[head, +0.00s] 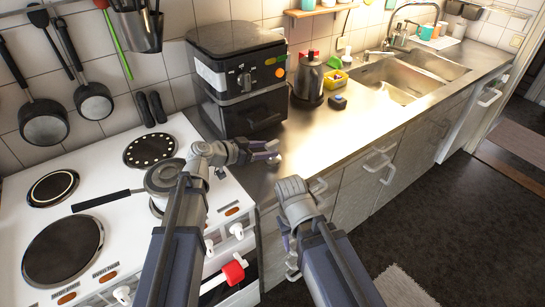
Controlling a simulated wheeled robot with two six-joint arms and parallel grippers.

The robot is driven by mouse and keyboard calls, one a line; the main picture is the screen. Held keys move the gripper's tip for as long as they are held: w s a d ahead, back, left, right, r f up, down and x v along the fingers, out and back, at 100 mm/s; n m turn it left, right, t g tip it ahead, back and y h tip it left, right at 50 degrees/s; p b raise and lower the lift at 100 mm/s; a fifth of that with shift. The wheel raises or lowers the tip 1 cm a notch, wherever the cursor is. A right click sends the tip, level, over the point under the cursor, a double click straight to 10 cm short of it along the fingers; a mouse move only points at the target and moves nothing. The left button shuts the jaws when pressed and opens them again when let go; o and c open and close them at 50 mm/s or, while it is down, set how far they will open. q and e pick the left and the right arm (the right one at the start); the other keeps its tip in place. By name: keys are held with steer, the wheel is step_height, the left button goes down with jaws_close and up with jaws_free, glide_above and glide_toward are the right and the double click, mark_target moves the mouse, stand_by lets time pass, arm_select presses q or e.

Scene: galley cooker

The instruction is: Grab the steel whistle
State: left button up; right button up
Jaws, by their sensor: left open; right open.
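I cannot make out a steel whistle for certain. My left gripper (272,150) is open above the front left of the steel worktop, just in front of the black coffee machine. A small pale shape shows at its fingertips; I cannot tell whether it is part of the gripper or a separate thing. My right gripper (291,265) is open and lower, in front of the cabinet fronts; its fingers are partly hidden by my own wrist.
The black machine (240,80) stands at the worktop's left end. A dark kettle (308,82), a yellow tub (335,82) and a small dark item (338,102) stand right of it. A steel pan (165,178) is on the white cooker (125,205). The worktop's front middle (335,140) is clear.

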arm_select(q)
steer(key=shift+b+x, duration=1.1)
steer(key=shift+x, duration=2.2)
steer(key=shift+a, duration=0.15)
jaws_close()
